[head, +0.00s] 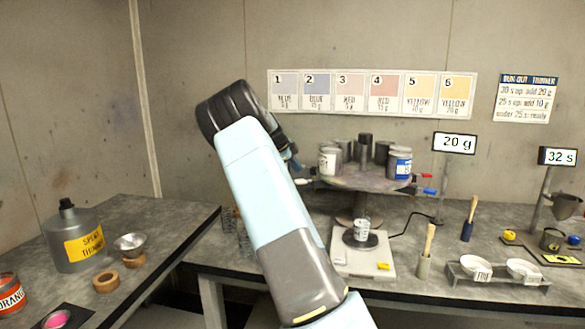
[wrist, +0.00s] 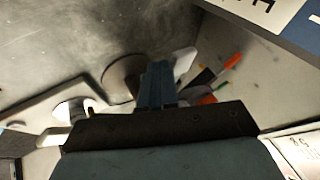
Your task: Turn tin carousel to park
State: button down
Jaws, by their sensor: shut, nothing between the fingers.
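The tin carousel (head: 365,180) is a round grey turntable on a pedestal behind the scale, with several tins on it. A tin with a blue label (head: 399,165) stands at its right and a pale-labelled tin (head: 329,160) at its left. Red (head: 425,176) and blue (head: 428,191) handles stick out at its right, and a pale handle (head: 303,182) at its left. My gripper (head: 292,160) is just left of the carousel, partly hidden by my arm. In the wrist view my gripper (wrist: 157,85) is shut and empty; I cannot tell whether it touches the carousel.
A white scale (head: 365,262) with a small cup (head: 361,229) stands in front of the carousel, beside a 20 g display (head: 455,143). Brushes and a dish rack (head: 497,280) are at right. A thinner can (head: 74,238) stands on the left bench. A gap separates the benches.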

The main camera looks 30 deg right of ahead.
jog(key=s+a+r, duration=0.2)
jog(key=a+r, duration=0.5)
jog(key=a, duration=0.2)
jog(key=shift+s+r, duration=0.3)
jog(key=shift+r, duration=0.1)
